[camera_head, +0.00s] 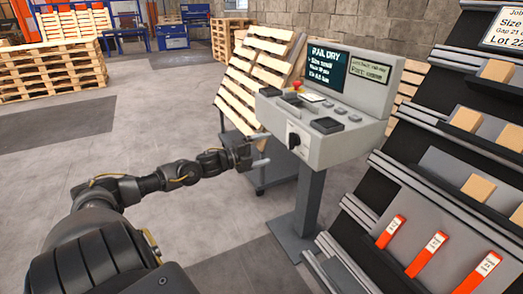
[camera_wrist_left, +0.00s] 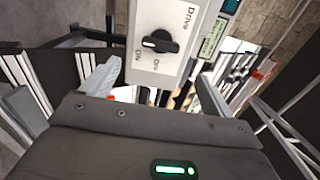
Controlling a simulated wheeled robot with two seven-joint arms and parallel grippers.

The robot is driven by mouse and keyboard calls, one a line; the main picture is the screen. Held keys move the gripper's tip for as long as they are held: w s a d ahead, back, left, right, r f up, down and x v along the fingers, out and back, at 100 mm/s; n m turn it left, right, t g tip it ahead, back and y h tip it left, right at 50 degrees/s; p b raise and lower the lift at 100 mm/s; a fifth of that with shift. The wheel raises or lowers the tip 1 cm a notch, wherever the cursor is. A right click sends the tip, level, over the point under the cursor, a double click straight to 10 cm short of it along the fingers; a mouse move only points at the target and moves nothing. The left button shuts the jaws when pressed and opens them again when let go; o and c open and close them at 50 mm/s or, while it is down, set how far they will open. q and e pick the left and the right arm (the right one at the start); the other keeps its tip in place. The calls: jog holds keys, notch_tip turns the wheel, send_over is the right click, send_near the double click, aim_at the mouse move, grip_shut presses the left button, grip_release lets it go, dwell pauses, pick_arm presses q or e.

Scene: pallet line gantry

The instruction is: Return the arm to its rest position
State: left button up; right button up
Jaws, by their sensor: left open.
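My left arm reaches in from the left of the head view, stretched out low toward the control console. My left gripper (camera_head: 257,153) is open and empty, just left of the console's side panel. In the left wrist view its two fingers (camera_wrist_left: 158,75) stand wide apart, with nothing between them that they touch. The black rotary knob (camera_head: 294,141) on the console's side panel is ahead of the gripper; in the left wrist view the knob (camera_wrist_left: 160,41) sits below the word "Drive", apart from the fingers. My right gripper is not in view.
The grey console (camera_head: 325,100) on its post has a screen, buttons and a red stop button. A tilted pallet (camera_head: 255,75) leans behind it on a dark cart. A sloped rack (camera_head: 440,150) with wooden blocks and orange tags fills the right. Open floor (camera_head: 150,120) lies left.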

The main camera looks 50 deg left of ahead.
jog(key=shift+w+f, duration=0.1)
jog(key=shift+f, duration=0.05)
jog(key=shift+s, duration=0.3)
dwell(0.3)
